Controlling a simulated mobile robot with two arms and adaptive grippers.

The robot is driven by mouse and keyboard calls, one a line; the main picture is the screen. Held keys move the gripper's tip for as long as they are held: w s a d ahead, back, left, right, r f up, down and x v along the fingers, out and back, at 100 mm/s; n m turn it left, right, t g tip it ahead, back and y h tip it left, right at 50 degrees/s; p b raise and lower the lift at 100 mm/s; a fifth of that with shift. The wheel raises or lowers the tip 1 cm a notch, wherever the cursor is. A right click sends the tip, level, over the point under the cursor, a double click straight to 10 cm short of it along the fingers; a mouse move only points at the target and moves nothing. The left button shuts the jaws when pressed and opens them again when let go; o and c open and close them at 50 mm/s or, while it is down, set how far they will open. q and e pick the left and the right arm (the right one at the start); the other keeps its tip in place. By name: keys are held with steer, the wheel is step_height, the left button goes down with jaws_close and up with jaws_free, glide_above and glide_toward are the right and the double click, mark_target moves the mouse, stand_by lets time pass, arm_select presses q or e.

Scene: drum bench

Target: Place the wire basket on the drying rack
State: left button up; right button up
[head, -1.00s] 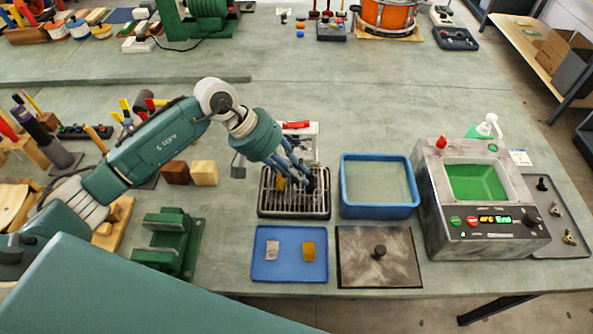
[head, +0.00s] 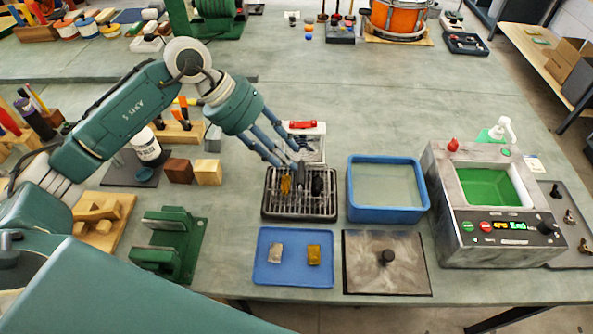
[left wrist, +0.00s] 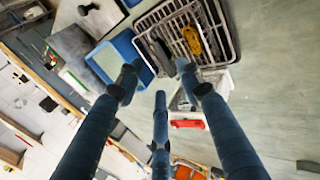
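What looks like the wire basket, a pale frame with a red grip (head: 303,125), stands just behind the drying rack, partly hidden by my fingers. Its red grip also shows in the left wrist view (left wrist: 187,124). The drying rack (head: 329,210) is a dark tray with bars; it also shows in the left wrist view (left wrist: 231,40). A yellow piece (head: 285,185) and a dark piece (head: 317,185) lie on its bars. My left gripper (head: 290,164) is above the rack's back edge, its three fingers apart and empty. My right gripper is not in view.
A blue water tub (head: 416,216) stands right of the rack, and a cleaner with green liquid (head: 488,188) farther right. In front are a blue tray (head: 293,278) and a lid with a black knob (head: 387,257). Wooden blocks (head: 208,172) stand left. The bench behind is mostly clear.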

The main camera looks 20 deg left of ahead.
arm_select(q)
steer(key=v, duration=0.4)
steer(key=shift+r+b, duration=0.1)
steer(key=shift+b, duration=0.3)
